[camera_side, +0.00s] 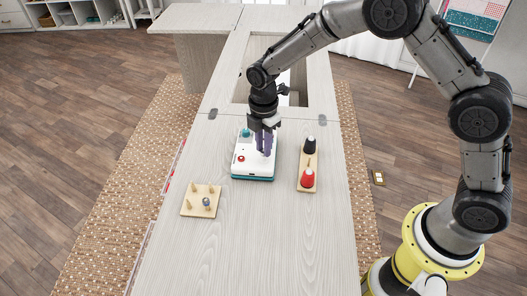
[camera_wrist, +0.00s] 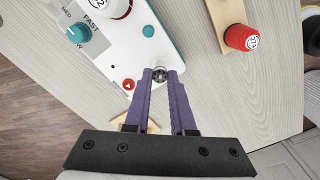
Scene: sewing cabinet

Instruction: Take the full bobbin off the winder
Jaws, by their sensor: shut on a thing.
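The winder (camera_side: 248,170) is a white box with a teal base, a teal knob (camera_wrist: 79,33) and a red button (camera_wrist: 129,84). My gripper (camera_side: 264,154) points down over its right part. In the wrist view its purple fingers (camera_wrist: 160,80) are shut on a small dark, round bobbin (camera_wrist: 160,73) at their tips. The fingers hide the bobbin in the side view. I cannot tell whether it still sits on the winder's spindle or is raised off it.
A wooden peg board (camera_side: 190,211) with a grey bobbin (camera_side: 206,202) on one peg lies front left of the winder. A wooden stand (camera_side: 308,160) with a black cone (camera_side: 310,145) and a red cone (camera_side: 307,178) is at right. The cabinet top (camera_side: 245,240) in front is clear.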

